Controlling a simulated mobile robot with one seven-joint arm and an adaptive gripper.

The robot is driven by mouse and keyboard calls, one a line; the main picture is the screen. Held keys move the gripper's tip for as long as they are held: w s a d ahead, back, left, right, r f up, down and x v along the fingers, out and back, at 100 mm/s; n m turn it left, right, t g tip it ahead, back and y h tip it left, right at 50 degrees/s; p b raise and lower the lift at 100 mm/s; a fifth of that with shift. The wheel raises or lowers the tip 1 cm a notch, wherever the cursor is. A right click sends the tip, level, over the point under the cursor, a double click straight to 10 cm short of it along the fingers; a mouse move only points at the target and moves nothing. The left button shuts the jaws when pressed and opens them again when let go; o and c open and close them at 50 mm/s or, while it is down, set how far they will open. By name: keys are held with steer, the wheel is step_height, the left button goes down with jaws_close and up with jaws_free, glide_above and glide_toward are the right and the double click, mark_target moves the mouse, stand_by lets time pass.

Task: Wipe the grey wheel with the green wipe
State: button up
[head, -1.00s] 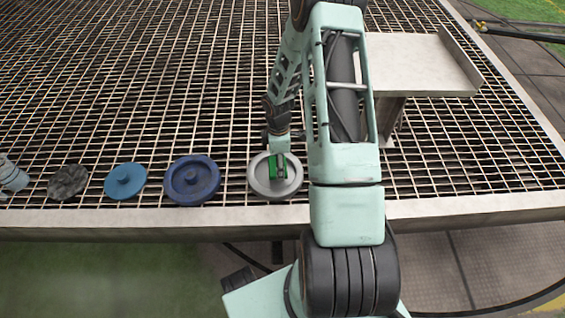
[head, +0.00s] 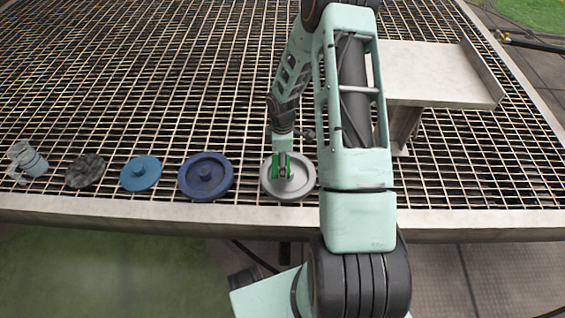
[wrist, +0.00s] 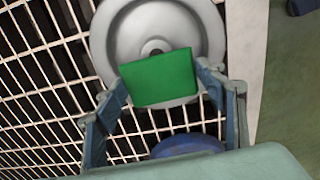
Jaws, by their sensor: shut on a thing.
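The grey wheel (head: 299,190) lies flat on the grating, near its front edge. It also shows at the top of the wrist view (wrist: 205,30), with its hub partly hidden. My gripper (head: 284,172) is over the wheel, shut on the green wipe (wrist: 158,78). In the wrist view the wipe sits between the two fingertips and covers part of the wheel. In the head view the wipe (head: 275,168) is at the wheel's middle. I cannot tell for sure whether it touches the wheel.
A dark blue wheel (head: 222,184), a lighter blue disc (head: 150,180), a dark mottled disc (head: 85,171) and a pale clamp-like part (head: 28,160) line the grating (head: 190,90) to the left. A pale raised platform (head: 430,75) stands right. The grating behind is clear.

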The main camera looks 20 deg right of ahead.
step_height(320, 180, up, 6)
steer(key=p, duration=0.4)
steer(key=shift+r, duration=0.25)
steer(key=shift+w+r, duration=0.15)
steer(key=shift+r, duration=0.15)
steer(key=s+a+r+m+p, duration=0.1)
steer(key=r+m+p, duration=0.3)
steer(key=r+p, duration=0.5)
steer(key=s+a+r+m+p, duration=0.1)
steer(key=a+r+m+p, duration=0.3)
steer(key=r, duration=1.8)
steer(key=s+a+r+m+p, duration=0.2)
steer(key=r+m+p, duration=0.4)
steer(key=r+p, duration=0.9)
steer(key=shift+a+r, duration=0.45)
